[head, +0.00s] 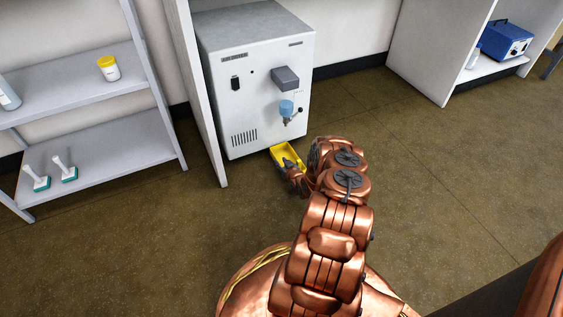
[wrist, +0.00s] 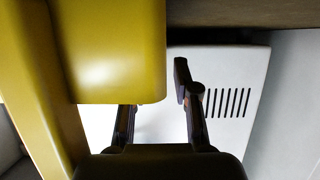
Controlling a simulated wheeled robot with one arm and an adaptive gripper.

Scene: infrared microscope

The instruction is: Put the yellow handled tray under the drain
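The yellow tray (head: 287,154) is on the floor at the front foot of the grey machine (head: 255,75). A light blue part (head: 286,108) with a small dark valve, which looks like the drain, sticks out of the machine's front above the tray. My gripper (head: 289,166) is at the tray's near side. In the wrist view the yellow tray (wrist: 110,50) fills the upper left and hides the tip of one finger. The other finger (wrist: 186,85) stands apart from the tray's edge, with a visible gap. The fingers are spread. The tray's handle cannot be made out.
A white shelf unit (head: 90,85) at left holds a yellow-lidded jar (head: 108,68) and two white-and-green tools. A blue device (head: 505,40) sits on a shelf at right. The floor at right is clear.

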